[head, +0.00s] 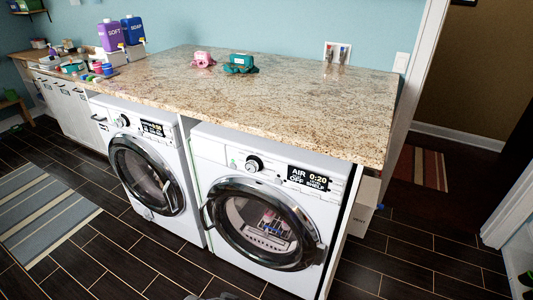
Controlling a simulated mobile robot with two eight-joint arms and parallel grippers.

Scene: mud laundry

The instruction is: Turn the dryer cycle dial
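The dryer (212,149) is the white front-loading machine on the right under the counter. Its cycle dial (253,164) is a round dark knob with a silver rim on the upper front panel, left of the display. The display (309,178) reads "AIR", "0:20", "OFF" and "SHELF". The round dark-glass door (263,226) appears shut, and a rack with small items shows through the glass. Neither gripper shows in this view; only a small grey shape, too cut off to identify, shows at the bottom edge.
A second white machine (190,187) with its own dial (122,121) stands left of the dryer. The granite counter (300,110) overhangs both. It holds pink (203,59) and teal (240,64) bundles. A striped rug (40,215) lies left. Dark tiled floor in front looks clear.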

